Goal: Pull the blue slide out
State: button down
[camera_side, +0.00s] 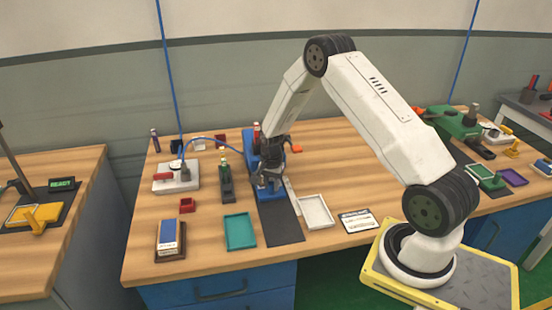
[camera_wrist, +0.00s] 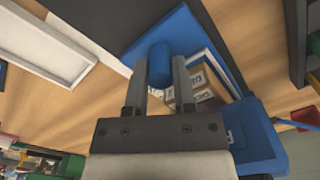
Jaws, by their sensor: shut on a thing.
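The blue slide (camera_side: 258,165) is at the middle of the wooden bench, partly hidden behind my gripper in the side view. In the wrist view the slide (camera_wrist: 190,25) is a blue frame with a round blue knob (camera_wrist: 160,60) at its end. My gripper (camera_side: 270,184) points down at the slide. In the wrist view its two fingers (camera_wrist: 159,78) stand either side of the knob and are shut on it. Pale boxes with printed labels (camera_wrist: 206,85) show inside or beneath the slide. A dark mat (camera_side: 280,224) runs from the slide toward the bench's front edge.
A white tray (camera_side: 316,212) lies right of the mat and a teal tray (camera_side: 240,232) left of it. A small green-and-black device (camera_side: 226,182) stands close left of the slide. A label card (camera_side: 357,221) lies farther right. The mat's front part is bare.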

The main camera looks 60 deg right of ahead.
jog(key=shift+a, duration=0.1)
jog(key=s+a, duration=1.2)
dwell(0.4)
jog(key=shift+c, duration=2.2)
grip_release()
jog(key=shift+d+r, duration=0.1)
jog(key=shift+r, duration=0.35)
notch_tip(320, 180, up, 7)
